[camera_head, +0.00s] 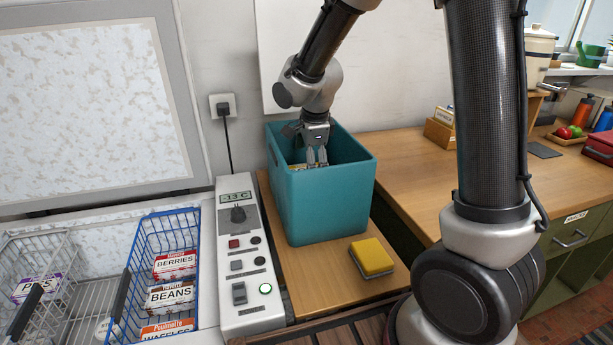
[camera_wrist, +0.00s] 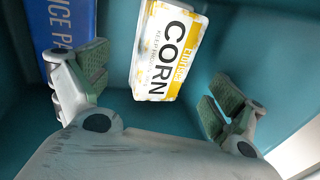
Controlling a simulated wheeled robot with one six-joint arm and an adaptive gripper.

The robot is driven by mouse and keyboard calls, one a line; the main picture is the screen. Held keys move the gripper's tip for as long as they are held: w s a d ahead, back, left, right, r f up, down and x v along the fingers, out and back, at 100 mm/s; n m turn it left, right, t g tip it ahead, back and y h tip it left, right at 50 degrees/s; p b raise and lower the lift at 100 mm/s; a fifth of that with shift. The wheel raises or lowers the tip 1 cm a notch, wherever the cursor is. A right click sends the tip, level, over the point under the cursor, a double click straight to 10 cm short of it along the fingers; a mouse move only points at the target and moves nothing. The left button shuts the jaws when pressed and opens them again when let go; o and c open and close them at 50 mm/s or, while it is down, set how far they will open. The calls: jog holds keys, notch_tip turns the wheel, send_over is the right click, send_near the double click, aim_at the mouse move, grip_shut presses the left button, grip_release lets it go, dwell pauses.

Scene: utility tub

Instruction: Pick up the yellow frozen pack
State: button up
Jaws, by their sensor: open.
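A white and yellow pack labelled CORN (camera_wrist: 167,50) shows in the wrist view, inside the teal tub (camera_head: 324,205). It lies ahead of and between my open fingers, apart from both. My gripper (camera_head: 316,156) reaches down into the tub in the head view. In the wrist view my gripper (camera_wrist: 158,88) is open and holds nothing. The tub's front wall hides most of what lies inside it from the head view.
A blue ice pack (camera_wrist: 60,24) lies left of the CORN pack, close behind my left finger. A yellow sponge (camera_head: 372,256) lies on the wooden surface outside the tub. A freezer with wire baskets (camera_head: 160,245) of boxes stands at left.

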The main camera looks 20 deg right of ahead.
jog(key=x, duration=0.5)
jog(key=shift+w+a+f, duration=0.1)
jog(key=shift+w+f, duration=0.05)
jog(key=shift+w, duration=0.1)
jog(key=c, duration=1.4)
